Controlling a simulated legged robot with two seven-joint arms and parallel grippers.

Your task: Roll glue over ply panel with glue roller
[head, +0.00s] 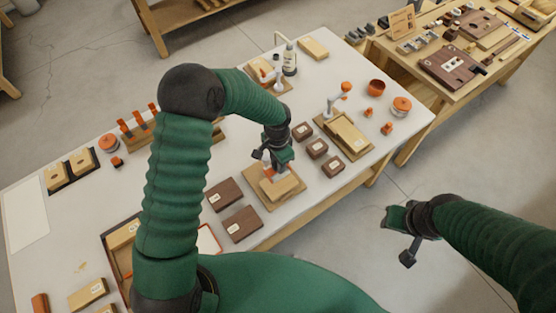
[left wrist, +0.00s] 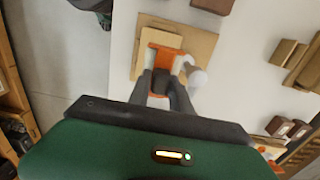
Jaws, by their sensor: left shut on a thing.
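The ply panel (head: 287,188) is a pale wooden block lying on a wider tan board near the front edge of the bench. My left gripper (head: 274,166) is above it, shut on the glue roller (head: 267,173), which has orange and white parts. In the left wrist view the roller's orange frame (left wrist: 163,42) lies over the panel (left wrist: 144,45), between the fingers (left wrist: 163,88). I cannot tell whether the roller touches the panel. My right gripper (head: 395,216) is off the bench's right side, and its finger opening is unclear.
Dark brown blocks (head: 242,224) lie left of the board, with several smaller ones (head: 317,148) to the right. A second wooden fixture (head: 347,136) with an orange-topped tool stands beyond them. A bottle (head: 289,60) stands at the back.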

